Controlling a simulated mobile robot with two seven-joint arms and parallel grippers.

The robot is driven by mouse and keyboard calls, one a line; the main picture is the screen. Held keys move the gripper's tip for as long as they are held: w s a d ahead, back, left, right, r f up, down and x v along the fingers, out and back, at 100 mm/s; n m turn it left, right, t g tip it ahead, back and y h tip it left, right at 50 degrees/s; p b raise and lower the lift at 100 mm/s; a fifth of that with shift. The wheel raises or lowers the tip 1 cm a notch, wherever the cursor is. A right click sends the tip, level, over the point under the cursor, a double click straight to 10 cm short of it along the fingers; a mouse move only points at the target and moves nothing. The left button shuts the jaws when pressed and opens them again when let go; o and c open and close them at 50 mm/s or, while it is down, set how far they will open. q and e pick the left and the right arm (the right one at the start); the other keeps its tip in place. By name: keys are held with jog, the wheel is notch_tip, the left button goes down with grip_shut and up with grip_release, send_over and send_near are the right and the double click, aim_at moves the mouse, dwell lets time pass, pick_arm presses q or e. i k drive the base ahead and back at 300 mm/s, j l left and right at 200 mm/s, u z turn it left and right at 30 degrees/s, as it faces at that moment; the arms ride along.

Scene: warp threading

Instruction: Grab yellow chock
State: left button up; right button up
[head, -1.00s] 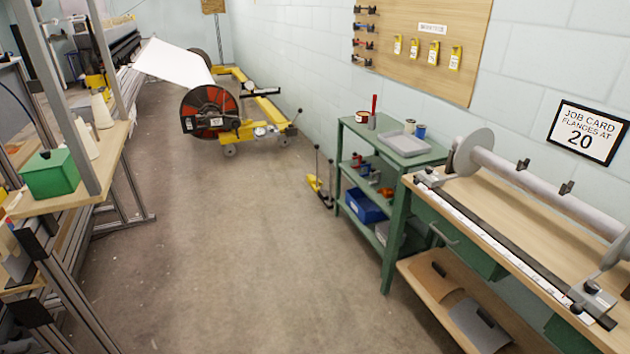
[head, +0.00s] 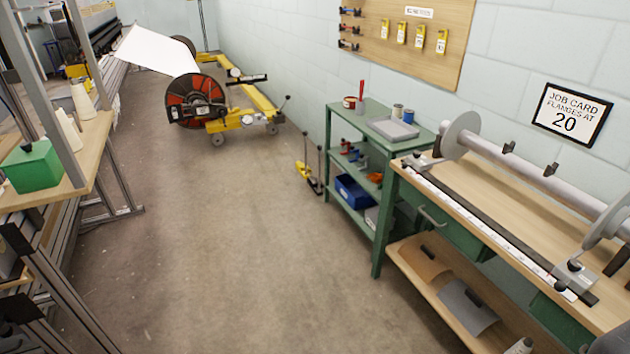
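A yellow piece (head: 308,177) with thin dark upright rods stands on the floor, against the wall side of the aisle and just left of the green shelf cart. It looks like the yellow chock, perhaps a pair of them, but it is small and I cannot tell its exact shape. Nothing is seen touching it. Neither of my grippers is in the head view.
The green shelf cart (head: 374,230) and a workbench (head: 500,178) with a roller line the right. A yellow-framed beam trolley (head: 240,120) stands farther back. A wooden shelf (head: 85,160) with a green box (head: 33,167) is at left. The concrete floor (head: 235,250) between is clear.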

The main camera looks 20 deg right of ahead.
aim_at(302, 168)
jog(key=i+z, duration=0.1)
jog(key=i, duration=4.45)
jog(key=i+z, duration=0.25)
jog(key=i, duration=0.2)
jog(key=i+j+z, duration=0.25)
jog(key=i, duration=0.15)
jog(key=i+j+z, duration=0.25)
jog(key=i, duration=0.15)
jog(key=i+j+z, duration=0.25)
jog(key=i, duration=0.15)
